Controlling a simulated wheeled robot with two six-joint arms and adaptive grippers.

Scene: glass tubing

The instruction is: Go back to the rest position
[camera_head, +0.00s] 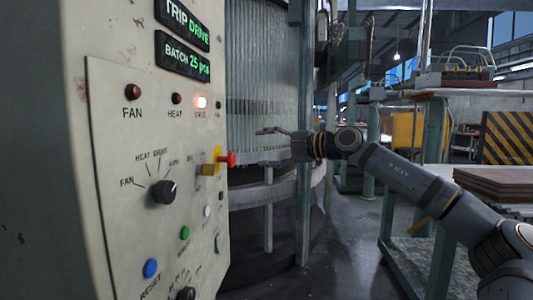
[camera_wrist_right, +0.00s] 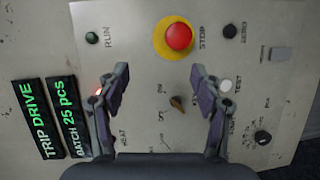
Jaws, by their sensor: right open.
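My right gripper (camera_head: 266,131) reaches in from the right in the head view and hangs in the air in front of the control panel (camera_head: 110,220). In the right wrist view my right gripper (camera_wrist_right: 160,74) has its two fingers wide apart with nothing between them. The panel lies beyond the fingers, and a small brown switch (camera_wrist_right: 178,103) shows between them. The red stop button (camera_wrist_right: 179,36) on its yellow base is above them in that view. My left gripper is in neither view.
Displays on the cabinet read TRIP DRIVE (camera_head: 187,20) and BATCH 25 pcs (camera_head: 184,57). The drive lamp (camera_head: 201,102) glows. A black selector knob (camera_head: 163,192) and a blue reset button (camera_head: 150,268) sit lower. A bench (camera_head: 410,257) with brown boards (camera_head: 500,183) stands right, near my right arm.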

